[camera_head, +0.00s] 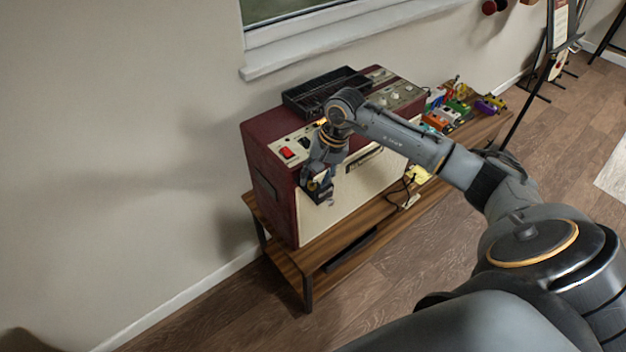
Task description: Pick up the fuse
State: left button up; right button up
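I cannot make out the fuse; it is too small or hidden. A dark red amplifier (268,190) with a cream front stands on a wooden bench. Its top panel has a red switch (287,153) at the left and several knobs at the right. My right arm reaches in from the right across the amplifier. My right gripper (321,197) points down in front of the amplifier's upper left front. It is small and dark, so its opening and anything between its fingers cannot be told. My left gripper is not in view.
A black tray (312,94) lies on top of the amplifier, by the wall. Colourful pedals (456,108) sit on the right part of the wooden bench (325,243). A dark stand (541,80) is at the upper right. Floor in front is clear.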

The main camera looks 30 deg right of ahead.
grip_shut()
jog(key=shift+r, duration=0.1)
